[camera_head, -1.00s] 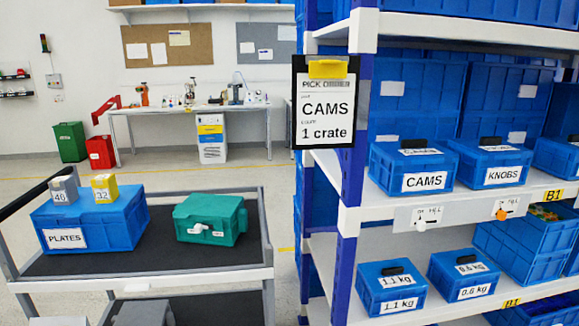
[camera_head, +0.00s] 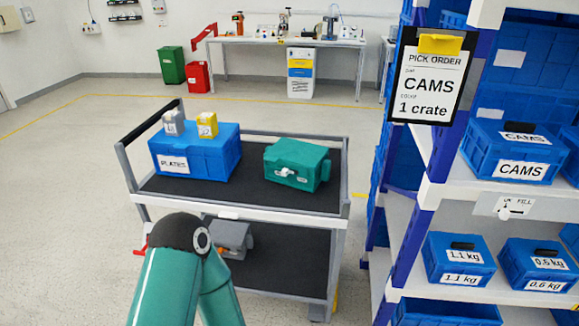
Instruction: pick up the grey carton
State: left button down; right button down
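The small grey carton (camera_head: 172,122) stands upright on the left part of the lid of the blue PLATES crate (camera_head: 222,160), on the cart's top deck. A yellow carton (camera_head: 207,125) stands beside it on the right, with a gap between them. In this view the number on the grey carton is too small to read surely. A teal arm of mine with a black joint rises at the bottom, in front of the cart. Neither gripper can be made out, so their fingers are hidden or out of frame.
The cart (camera_head: 270,218) has a raised rail and also carries a green case (camera_head: 296,166). A grey case (camera_head: 235,236) lies on its lower deck, partly behind my arm. A shelf rack with blue crates (camera_head: 460,262) stands close on the right. Floor (camera_head: 60,200) left of the cart is clear.

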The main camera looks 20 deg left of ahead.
aim_at(172, 121)
jog(key=z, duration=0.1)
jog(key=k, duration=0.95)
jog(key=u, duration=1)
jog(key=i, duration=0.95)
jog(key=u, duration=0.15)
